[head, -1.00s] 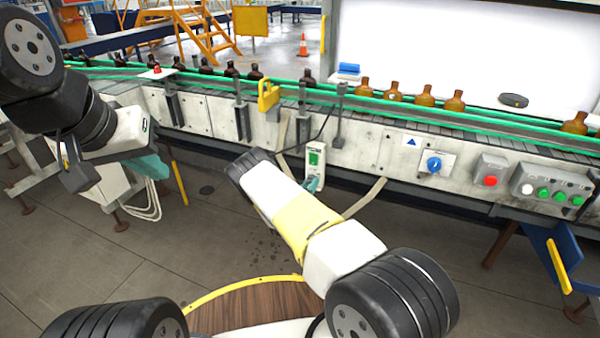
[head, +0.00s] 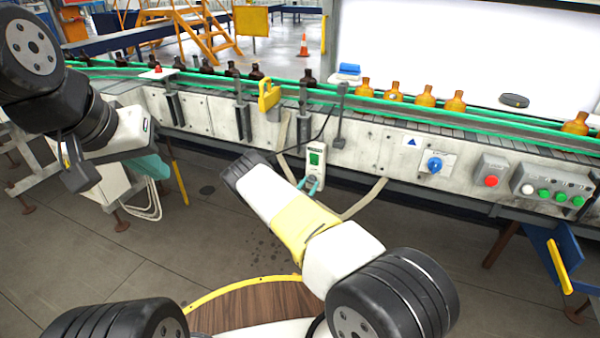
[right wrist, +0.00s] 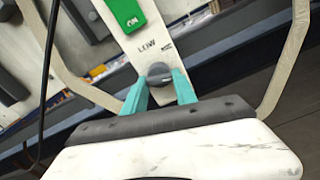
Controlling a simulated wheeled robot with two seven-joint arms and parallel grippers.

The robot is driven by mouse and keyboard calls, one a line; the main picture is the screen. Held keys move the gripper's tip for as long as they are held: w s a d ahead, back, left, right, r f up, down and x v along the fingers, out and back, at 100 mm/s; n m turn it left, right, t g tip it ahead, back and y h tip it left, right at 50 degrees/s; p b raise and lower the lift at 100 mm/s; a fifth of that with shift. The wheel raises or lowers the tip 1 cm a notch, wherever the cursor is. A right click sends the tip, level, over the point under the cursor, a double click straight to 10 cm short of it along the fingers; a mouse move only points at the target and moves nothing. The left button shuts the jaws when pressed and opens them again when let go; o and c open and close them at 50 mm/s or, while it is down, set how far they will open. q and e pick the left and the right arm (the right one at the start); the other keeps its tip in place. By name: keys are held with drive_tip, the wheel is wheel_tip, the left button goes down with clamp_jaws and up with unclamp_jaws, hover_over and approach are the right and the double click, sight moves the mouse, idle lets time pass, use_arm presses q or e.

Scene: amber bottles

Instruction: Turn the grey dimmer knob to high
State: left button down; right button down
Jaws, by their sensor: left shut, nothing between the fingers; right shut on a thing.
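The grey dimmer knob (right wrist: 158,73) sits on a pale upright panel below a printed "LOW" label, in the right wrist view. My right gripper (right wrist: 159,84) is shut on the knob, with a teal finger on each side of it. In the head view the panel (head: 321,172) hangs on the conveyor's front, and my right gripper (head: 312,184) is at its lower part, hiding the knob there. The green switch (right wrist: 127,14), marked "ON", is above the knob. I cannot read the knob's exact setting. My left gripper (head: 155,168) is shut and empty, far to the left.
The conveyor (head: 380,140) carries amber bottles (head: 427,96) behind the panel. A blue knob (head: 434,165), a red button (head: 491,181) and a box of green buttons (head: 543,190) are to the right. Loose straps (right wrist: 66,75) hang beside the panel.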

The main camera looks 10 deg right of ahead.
drive_tip(key=shift+m, duration=1.5)
drive_tip(key=c, duration=1)
unclamp_jaws()
drive_tip(key=shift+a, duration=0.15)
drive_tip(key=v, duration=0.7)
drive_tip(key=shift+s+a, duration=0.15)
drive_tip(key=shift+s, duration=0.15)
drive_tip(key=shift+r, duration=0.1)
